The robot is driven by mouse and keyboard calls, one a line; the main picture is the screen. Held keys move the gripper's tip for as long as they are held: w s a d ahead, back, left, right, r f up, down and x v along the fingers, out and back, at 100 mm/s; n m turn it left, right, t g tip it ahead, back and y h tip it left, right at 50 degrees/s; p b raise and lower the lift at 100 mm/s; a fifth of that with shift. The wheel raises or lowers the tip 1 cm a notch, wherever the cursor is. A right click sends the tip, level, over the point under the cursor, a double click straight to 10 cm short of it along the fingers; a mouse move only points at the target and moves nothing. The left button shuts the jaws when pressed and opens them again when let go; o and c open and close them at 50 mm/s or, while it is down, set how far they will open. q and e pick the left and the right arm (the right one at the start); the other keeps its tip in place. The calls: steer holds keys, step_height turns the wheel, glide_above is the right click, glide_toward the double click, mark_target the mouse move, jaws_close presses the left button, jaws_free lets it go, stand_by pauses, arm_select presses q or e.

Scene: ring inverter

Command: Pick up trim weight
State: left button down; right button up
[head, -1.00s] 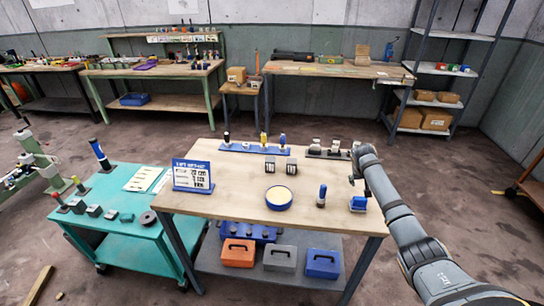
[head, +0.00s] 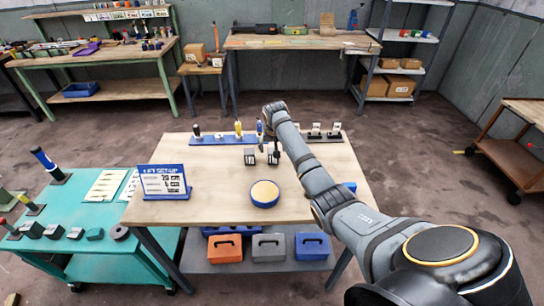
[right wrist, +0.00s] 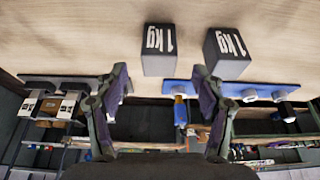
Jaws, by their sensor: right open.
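Two small dark blocks with white faces stand near the middle of the wooden table (head: 325,180), a left one (head: 250,156) and a right one (head: 273,155). In the right wrist view both read "1kg", one block (right wrist: 159,52) beside the other (right wrist: 227,54), with a gap between them. No other label tells which is the trim weight. My right gripper (head: 267,138) is at the blocks, its fingers partly hidden by its arm. In the right wrist view the gripper (right wrist: 160,78) is open and empty, its fingertips apart from the blocks. My left gripper is out of view.
A blue rack (head: 211,139) with upright tools lies behind the blocks, and a dark rack (head: 325,136) stands to its right. A round blue dish (head: 264,194) is in front. A blue sign (head: 163,182) stands at the left. A teal cart (head: 90,250) adjoins the table.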

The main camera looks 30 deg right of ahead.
steer(key=shift+w+d+f, duration=0.15)
steer(key=shift+d+f, duration=0.05)
steer(key=shift+f, duration=0.15)
steer(key=x, duration=0.3)
steer(key=shift+w+f, duration=0.2)
steer(key=shift+w, duration=0.1)
steer(key=shift+w+d+f, duration=0.1)
steer(key=shift+d+f, duration=0.05)
steer(key=shift+f, duration=0.1)
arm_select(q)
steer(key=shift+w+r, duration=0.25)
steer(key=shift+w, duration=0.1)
arm_select(e)
steer(key=shift+c, duration=0.3)
steer(key=shift+c, duration=1.2)
jaws_close()
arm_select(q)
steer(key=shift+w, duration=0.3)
arm_select(e)
steer(key=shift+r, duration=0.15)
